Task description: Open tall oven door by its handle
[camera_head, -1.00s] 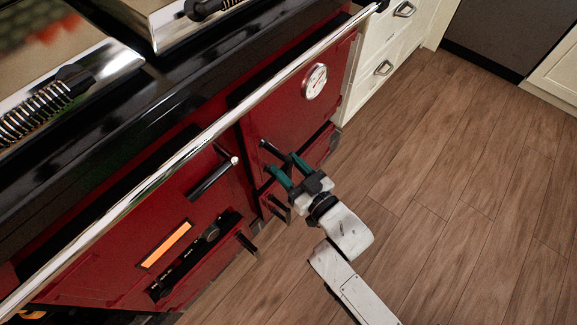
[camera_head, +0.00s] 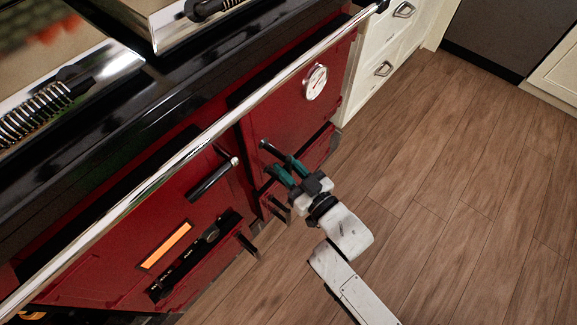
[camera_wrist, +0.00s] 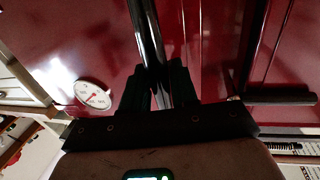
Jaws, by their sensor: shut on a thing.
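The red oven door (camera_head: 284,108) with a round white dial (camera_head: 316,82) is on the right part of the red range and looks closed. Its dark bar handle (camera_head: 272,149) sticks out near the door's lower left. My gripper (camera_head: 288,170) is shut on this handle, with its green-tipped fingers around the bar. In the wrist view the handle (camera_wrist: 147,35) runs down between the dark fingers, and the dial (camera_wrist: 92,95) shows to the left. The fingers hide the gripped part of the handle.
A long chrome rail (camera_head: 190,150) runs along the range front above the doors. Another dark handle (camera_head: 212,180) is on the left door, and a small one (camera_head: 277,207) is below. Cream drawers (camera_head: 385,62) stand at right. The wooden floor (camera_head: 460,180) is clear.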

